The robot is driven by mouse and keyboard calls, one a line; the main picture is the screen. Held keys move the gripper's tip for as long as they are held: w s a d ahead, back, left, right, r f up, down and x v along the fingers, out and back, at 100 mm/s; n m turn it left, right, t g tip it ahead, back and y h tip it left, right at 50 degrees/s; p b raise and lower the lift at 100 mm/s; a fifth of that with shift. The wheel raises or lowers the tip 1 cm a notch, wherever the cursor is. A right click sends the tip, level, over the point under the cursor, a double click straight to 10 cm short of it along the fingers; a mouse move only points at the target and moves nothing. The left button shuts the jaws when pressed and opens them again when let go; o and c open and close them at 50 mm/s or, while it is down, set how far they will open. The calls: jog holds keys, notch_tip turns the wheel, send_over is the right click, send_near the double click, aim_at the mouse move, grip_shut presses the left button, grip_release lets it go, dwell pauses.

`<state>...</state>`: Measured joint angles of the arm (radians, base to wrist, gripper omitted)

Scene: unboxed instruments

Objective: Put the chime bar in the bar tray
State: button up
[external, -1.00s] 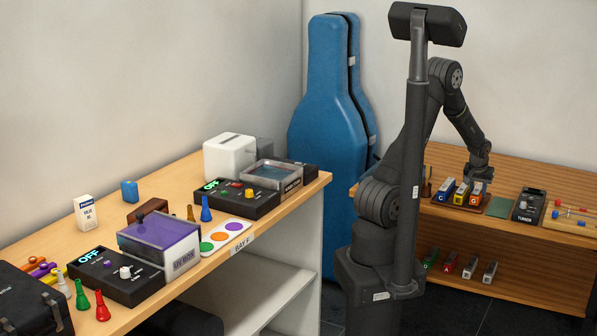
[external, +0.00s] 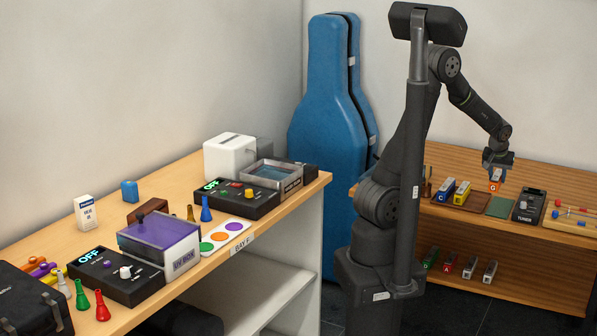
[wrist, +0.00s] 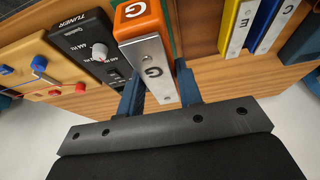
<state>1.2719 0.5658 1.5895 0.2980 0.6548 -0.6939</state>
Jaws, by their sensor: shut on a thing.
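My gripper (external: 497,164) is shut on an orange chime bar (external: 495,183) with a silver top, held above the upper wooden shelf at the right. In the wrist view the bar (wrist: 147,65) shows the letter G and sits between my two blue-grey fingers (wrist: 160,84). A flat brown base (external: 478,201), perhaps the bar tray, carries a blue bar (external: 446,187) and a yellow bar (external: 462,191), leaving bare room at its right. The wrist view shows these as the yellow E bar (wrist: 238,28) and the blue C bar (wrist: 275,25).
A green mat (external: 499,207) lies right of the brown base. A black tuner (external: 528,206) and a wooden board with coloured pegs (external: 572,217) stand further right. Several bars (external: 469,267) rest on the lower shelf. A bench (external: 245,240) with boxes and switches runs along the left.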

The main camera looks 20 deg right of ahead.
jog(key=w+f, duration=0.2)
jog(key=w, duration=0.1)
jog(key=w+f, duration=0.2)
jog(key=w, duration=0.1)
jog(key=w+f, duration=0.2)
jog(key=w, duration=0.2)
jog(key=shift+w+f, duration=0.1)
jog(key=shift+f, duration=2)
jog(key=shift+f, duration=0.1)
jog(key=o, duration=1.1)
jog(key=shift+o, duration=0.2)
jog(key=v, duration=1.2)
